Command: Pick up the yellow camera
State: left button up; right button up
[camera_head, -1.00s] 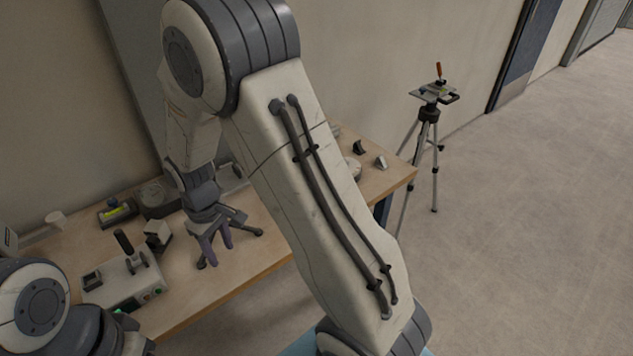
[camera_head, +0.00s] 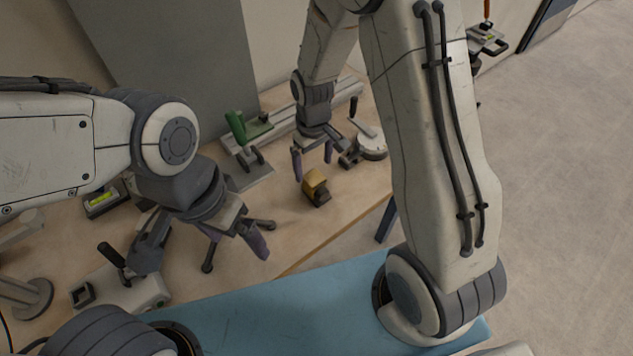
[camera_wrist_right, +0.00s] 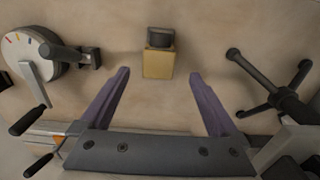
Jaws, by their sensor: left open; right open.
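The yellow camera (camera_head: 315,187) is a small yellow box with a dark front part, standing on the wooden table near its front edge. It also shows in the right wrist view (camera_wrist_right: 158,62), ahead of and between the two fingers. My right gripper (camera_head: 313,163) is open and empty, close to the yellow camera on its far side, apart from it. Its purple fingers show in the right wrist view (camera_wrist_right: 160,100). My left gripper (camera_head: 205,258) is open and empty over the left part of the table, well to the left of the yellow camera.
A green-handled clamp (camera_head: 243,130) stands behind and left of the camera. A round dial device (camera_head: 369,143) with a lever is to its right. A dark tripod base (camera_wrist_right: 275,88) lies on the other side. A grey box with a black handle (camera_head: 120,285) sits front left.

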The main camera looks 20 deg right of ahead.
aim_at(315, 179)
jog(key=shift+d+f, duration=0.25)
jog(key=shift+f, duration=0.55)
jog(key=shift+s+f+p, duration=0.2)
jog(key=shift+f+p, duration=0.5)
jog(key=shift+f, duration=1.85)
grip_shut()
